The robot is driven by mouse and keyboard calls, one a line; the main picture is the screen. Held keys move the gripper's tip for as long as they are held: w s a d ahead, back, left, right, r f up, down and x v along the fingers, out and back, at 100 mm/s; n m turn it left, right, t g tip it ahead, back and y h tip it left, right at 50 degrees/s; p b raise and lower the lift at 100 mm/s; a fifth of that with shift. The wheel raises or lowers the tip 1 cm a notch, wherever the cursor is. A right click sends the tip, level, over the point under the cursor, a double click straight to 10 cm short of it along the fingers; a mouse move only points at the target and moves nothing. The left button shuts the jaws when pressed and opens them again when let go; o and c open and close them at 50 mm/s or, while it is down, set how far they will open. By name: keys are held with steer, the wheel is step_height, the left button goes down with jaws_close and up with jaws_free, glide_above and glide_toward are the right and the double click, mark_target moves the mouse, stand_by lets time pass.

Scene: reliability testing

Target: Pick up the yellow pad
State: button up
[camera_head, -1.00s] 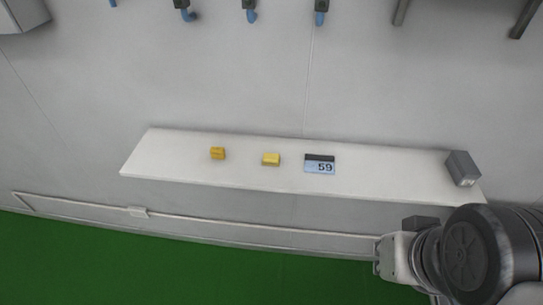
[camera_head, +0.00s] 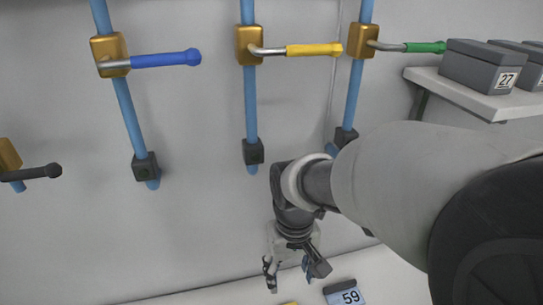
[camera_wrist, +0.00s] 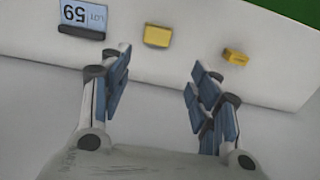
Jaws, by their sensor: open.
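A yellow block (camera_wrist: 157,36), which looks like the pad, lies on the white shelf (camera_wrist: 195,38) in the wrist view. Only a sliver of yellow (camera_head: 290,303) shows at the bottom edge of the head view. A smaller orange-yellow block (camera_wrist: 235,57) lies to its right in the wrist view. My gripper (camera_wrist: 160,66) is open and empty. The yellow block appears beyond the gap between its fingertips, apart from them. In the head view my gripper (camera_head: 289,272) points down in front of the wall, over the shelf area.
Blue pipes carry blue (camera_head: 166,59), yellow (camera_head: 314,50) and green (camera_head: 425,47) handles. Grey boxes (camera_head: 484,67) stand on an upper right shelf.

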steer(key=shift+o, duration=0.6)
steer(key=shift+w+a+f, duration=0.15)
steer(key=shift+a+f, duration=0.05)
steer(key=shift+f, duration=0.15)
steer(key=shift+o, duration=0.9)
steer(key=f+b, duration=0.1)
steer(key=f, duration=0.2)
steer(key=f+b, duration=0.1)
steer(key=f, duration=0.3)
steer(key=f+b, duration=0.1)
steer(key=f, duration=0.3)
steer(key=shift+s+d, duration=0.3)
steer(key=shift+d, duration=0.1)
steer(key=shift+w+f+b, duration=0.2)
steer(key=shift+f+b, duration=0.35)
steer(key=shift+f, duration=0.95)
steer(key=shift+w+f+b, duration=0.15)
steer(key=shift+f+b, duration=0.4)
steer(key=shift+f, duration=0.9)
steer(key=shift+r, duration=0.1)
steer(key=c, duration=1.1)
steer(key=shift+o, duration=0.2)
step_height(320, 180, up, 20)
steer(key=p, duration=0.5)
